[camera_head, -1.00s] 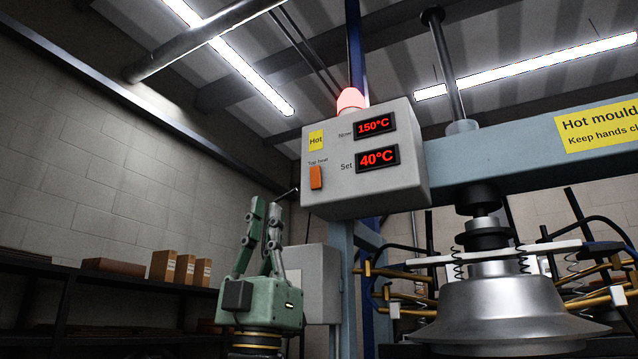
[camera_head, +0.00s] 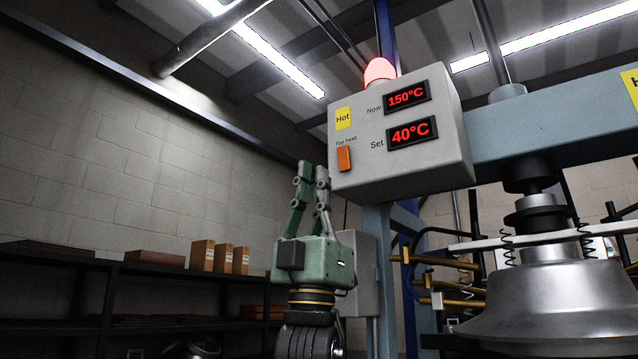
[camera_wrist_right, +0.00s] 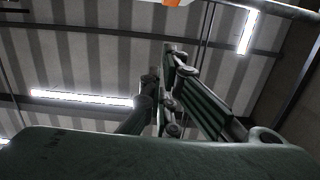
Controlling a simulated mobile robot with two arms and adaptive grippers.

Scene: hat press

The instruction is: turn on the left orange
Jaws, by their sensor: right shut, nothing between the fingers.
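The orange switch (camera_head: 344,158) is a small upright rectangle on the front of the grey control box (camera_head: 400,150), under the label "Top heat". It is the only orange switch I see, and I cannot tell which way it is rocked. My right gripper (camera_head: 313,173) is green and shut with nothing between its fingers. Its fingers point up, just left of the box, with the tips near the switch's height. In the picture they are apart from the switch; depth is unclear. The right wrist view shows the fingers from close behind. The left gripper is not in view.
The displays read "Now" 150°C (camera_head: 407,95) and "Set" 40°C (camera_head: 412,133). A red lamp (camera_head: 380,70) glows on top of the box. The metal press head (camera_head: 545,300) hangs at right. A dark shelf (camera_head: 120,268) with boxes stands along the left wall.

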